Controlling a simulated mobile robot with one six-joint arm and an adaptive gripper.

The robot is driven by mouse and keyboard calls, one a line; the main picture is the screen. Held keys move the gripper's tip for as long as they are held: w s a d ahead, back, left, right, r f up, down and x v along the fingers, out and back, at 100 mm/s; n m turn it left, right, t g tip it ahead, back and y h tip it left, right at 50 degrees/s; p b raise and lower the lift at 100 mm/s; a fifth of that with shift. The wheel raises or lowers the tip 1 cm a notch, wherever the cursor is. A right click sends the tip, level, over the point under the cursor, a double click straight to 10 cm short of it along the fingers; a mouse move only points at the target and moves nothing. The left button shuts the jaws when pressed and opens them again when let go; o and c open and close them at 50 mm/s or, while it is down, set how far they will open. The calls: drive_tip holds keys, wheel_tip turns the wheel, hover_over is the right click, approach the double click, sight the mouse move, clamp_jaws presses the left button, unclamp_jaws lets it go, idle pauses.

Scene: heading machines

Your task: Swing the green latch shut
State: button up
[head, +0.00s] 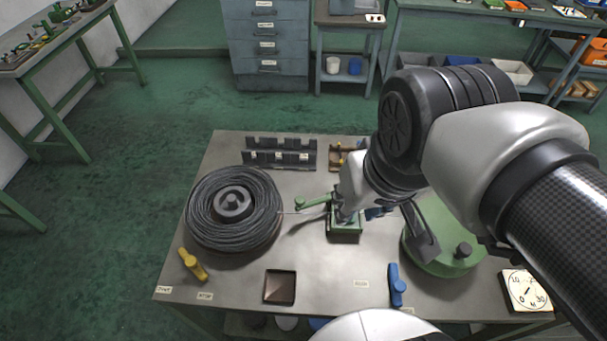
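A green device (344,236) stands near the middle of the grey workbench. A green lever (314,201) with a rounded end reaches out from it to the left; it looks like the latch, and it sticks out to the side rather than lying along the body. My arm comes in from the right, and my gripper (347,212) is at the top of the green device, close to the lever's inner end. The wrist hides most of the fingers, so I cannot tell whether they touch the lever or how far apart they are.
A coil of dark wire (234,208) sits left of the device, with a thin strand running towards it. A round green plate (445,250) is at right, partly behind my arm. A yellow tool (193,264), a brown tray (280,287), a blue tool (397,285) and a dial (526,290) lie in front.

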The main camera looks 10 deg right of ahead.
drive_tip(key=shift+m+g, duration=0.4)
drive_tip(key=shift+g, duration=0.5)
drive_tip(key=w, duration=0.3)
drive_tip(key=w+r, duration=0.1)
drive_tip(key=w, duration=0.3)
drive_tip(key=w+r, duration=0.1)
drive_tip(key=w, duration=0.2)
drive_tip(key=shift+w+a+r+p, duration=0.15)
drive_tip(key=shift+a+r+p, duration=0.05)
drive_tip(key=shift+p, duration=0.2)
drive_tip(key=c, duration=0.5)
drive_tip(key=shift+m+g, duration=0.4)
drive_tip(key=shift+g, duration=0.5)
drive_tip(key=w+f, duration=0.1)
drive_tip(key=w, duration=0.5)
drive_tip(key=w+f, duration=0.1)
drive_tip(key=w, duration=0.2)
drive_tip(key=shift+w+a+f+p, duration=0.15)
drive_tip(key=shift+w+f+p, duration=0.15)
drive_tip(key=shift+w+p, duration=0.1)
clamp_jaws()
drive_tip(key=w+f+m+g+p, duration=0.1)
drive_tip(key=w+f+g, duration=0.1)
drive_tip(key=w+f, duration=1)
wheel_tip(320, 180, down, 4)
drive_tip(key=shift+w+a+f+g+y, duration=0.1)
drive_tip(key=shift+w+a+g+y, duration=0.1)
drive_tip(key=shift+a+g+y, duration=0.2)
